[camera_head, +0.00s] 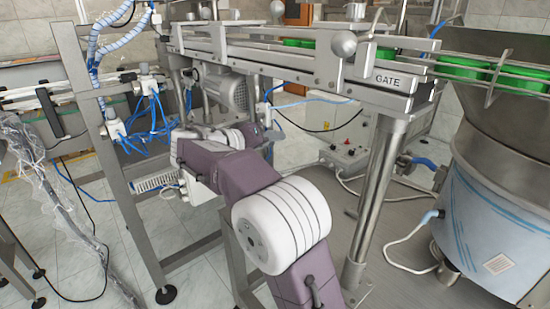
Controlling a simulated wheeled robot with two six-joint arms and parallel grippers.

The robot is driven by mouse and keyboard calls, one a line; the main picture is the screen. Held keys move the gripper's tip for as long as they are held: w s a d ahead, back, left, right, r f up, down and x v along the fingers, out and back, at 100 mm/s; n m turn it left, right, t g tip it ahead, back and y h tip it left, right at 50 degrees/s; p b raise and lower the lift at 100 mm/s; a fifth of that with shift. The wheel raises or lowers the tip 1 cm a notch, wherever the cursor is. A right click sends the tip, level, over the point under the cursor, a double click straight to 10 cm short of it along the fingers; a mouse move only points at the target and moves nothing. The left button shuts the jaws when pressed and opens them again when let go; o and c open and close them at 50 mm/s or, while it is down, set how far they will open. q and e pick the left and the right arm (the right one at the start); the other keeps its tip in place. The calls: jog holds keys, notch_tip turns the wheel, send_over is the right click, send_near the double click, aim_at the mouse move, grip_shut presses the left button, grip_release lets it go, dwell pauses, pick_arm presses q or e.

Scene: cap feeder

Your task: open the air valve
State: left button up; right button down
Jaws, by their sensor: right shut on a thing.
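My right arm rises from the bottom edge and reaches under the conveyor. My right gripper (266,128) is small and partly hidden behind my own arm links, beside a metal post of the conveyor frame. It is shut on the air valve (267,115), a small fitting where blue air hoses meet. The valve shows only in part, and its handle position cannot be made out. My left gripper is not in view.
The conveyor (300,62) runs overhead, with a support post (378,190) to the right of my arm. Blue hoses (150,125) hang on the left frame. A bowl feeder (500,205) with green caps stands at right. A control box (345,152) sits behind.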

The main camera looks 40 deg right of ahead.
pick_arm(q)
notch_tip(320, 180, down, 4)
jog(key=b, duration=0.3)
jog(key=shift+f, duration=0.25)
pick_arm(e)
jog(key=shift+w+a+f+m+t, duration=0.1)
jog(key=shift+w+f+m+t, duration=0.1)
jog(key=shift+w+m+t, duration=0.5)
jog(key=shift+w+m, duration=0.1)
jog(key=shift+m, duration=0.2)
jog(key=c, duration=1.1)
grip_release()
jog(key=shift+r, duration=0.1)
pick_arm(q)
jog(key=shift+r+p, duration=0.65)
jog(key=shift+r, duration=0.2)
pick_arm(e)
jog(key=v, duration=0.9)
